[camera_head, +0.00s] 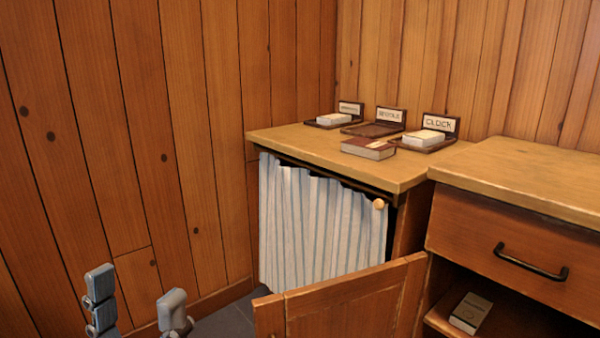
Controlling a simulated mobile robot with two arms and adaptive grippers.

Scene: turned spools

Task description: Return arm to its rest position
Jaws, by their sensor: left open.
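My left gripper (138,304) is at the bottom left, in front of the wood-plank wall and low beside the striped curtain. Its two grey fingers stand well apart and nothing shows between them. Most of the left arm is below the picture's edge. My right gripper is not in view.
An open cabinet door (345,304) juts out at the bottom centre. The counter (290,139) holds three signed trays, two with pale boxes, and a brown box (368,148) in front. A box (470,313) lies on the shelf under the closed drawer (510,258).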

